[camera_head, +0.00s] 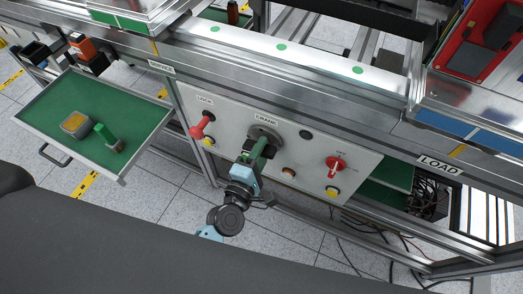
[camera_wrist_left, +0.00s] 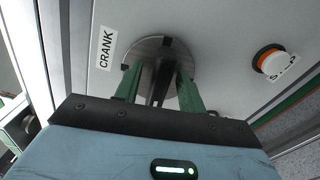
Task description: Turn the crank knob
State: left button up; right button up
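The crank knob is a round grey disc (camera_head: 265,133) with a dark bar handle, on the white panel under the CRANK label. In the left wrist view the disc (camera_wrist_left: 177,50) is straight ahead, with its dark handle (camera_wrist_left: 160,88) standing out from it. My left gripper (camera_head: 258,148) is at the crank, its green fingers pointing at the panel. In the left wrist view the fingers (camera_wrist_left: 158,78) are apart, one on each side of the handle, with gaps seeming to show beside it. The fingers hide part of the disc. My right gripper is not in view.
A red lever (camera_head: 203,125) under the LOCK label is left of the crank. A red rotary switch (camera_head: 334,167) and several push buttons are to its right and below. A green drawer (camera_head: 60,107) stands open at the left. A metal rail (camera_head: 290,88) runs above.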

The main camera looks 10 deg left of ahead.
pick_arm(q)
jog(key=s+a, duration=0.1)
jog(key=s, duration=0.6)
jog(key=shift+s+a, duration=0.25)
jog(key=shift+s, duration=0.1)
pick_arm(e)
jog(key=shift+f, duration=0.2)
